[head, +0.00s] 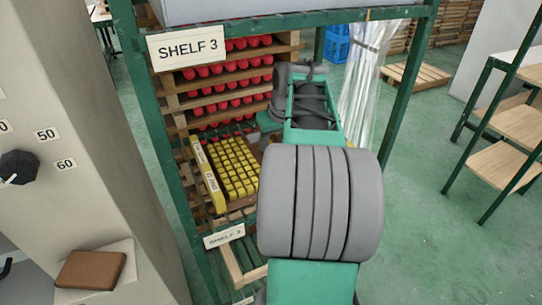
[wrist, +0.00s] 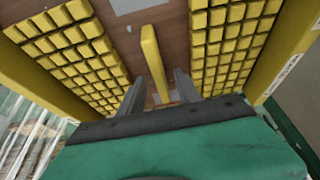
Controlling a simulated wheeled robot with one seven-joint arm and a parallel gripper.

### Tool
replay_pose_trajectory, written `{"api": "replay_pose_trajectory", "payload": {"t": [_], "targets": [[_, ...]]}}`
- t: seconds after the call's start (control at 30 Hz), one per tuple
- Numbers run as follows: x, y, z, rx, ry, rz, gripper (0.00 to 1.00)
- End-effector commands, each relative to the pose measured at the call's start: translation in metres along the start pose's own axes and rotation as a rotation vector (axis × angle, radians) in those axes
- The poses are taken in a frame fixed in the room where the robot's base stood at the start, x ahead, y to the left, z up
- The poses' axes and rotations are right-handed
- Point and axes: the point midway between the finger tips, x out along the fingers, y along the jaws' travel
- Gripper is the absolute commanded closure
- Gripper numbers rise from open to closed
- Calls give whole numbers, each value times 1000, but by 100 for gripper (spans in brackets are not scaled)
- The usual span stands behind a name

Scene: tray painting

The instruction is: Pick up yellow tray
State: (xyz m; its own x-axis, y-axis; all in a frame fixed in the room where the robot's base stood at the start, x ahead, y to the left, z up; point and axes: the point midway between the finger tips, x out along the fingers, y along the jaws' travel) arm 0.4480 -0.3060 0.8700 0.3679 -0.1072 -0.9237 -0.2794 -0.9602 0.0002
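The yellow tray sits on the shelf in the head view, with its yellow side rim (head: 207,175) on the left and rows of yellow blocks inside. My arm hides its right part. In the wrist view the tray fills the upper part, with yellow blocks on both sides of a brown middle strip and a yellow side wall (wrist: 287,52) at right. A narrow yellow bar (wrist: 151,50) stands up along the middle strip. My gripper (wrist: 160,88) is open, its two grey fingers on either side of the bar with gaps showing. In the head view my arm hides the gripper.
Wooden racks with red pieces (head: 222,88) stand behind the yellow tray. Green shelf posts (head: 160,140) rise at left and right, with a SHELF 3 sign (head: 187,48) above. Clear plastic sheeting (head: 362,85) hangs at right. Open green floor (head: 430,230) lies further right.

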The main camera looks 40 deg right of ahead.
Motion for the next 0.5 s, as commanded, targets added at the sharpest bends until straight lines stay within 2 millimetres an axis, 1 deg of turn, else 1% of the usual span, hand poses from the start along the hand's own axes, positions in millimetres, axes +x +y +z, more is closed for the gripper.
{"api": "replay_pose_trajectory", "payload": {"t": [0.03, 0.1, 0.3, 0.37, 0.5], "targets": [[12, 0, 2, 0, -4, -2, 60], [19, 0, 1, 0, -2, 0, 60], [20, 2, 1, 2, -1, 2, 60], [20, 2, 1, 2, -1, 2, 64], [20, 2, 1, 2, -1, 2, 76]]}}
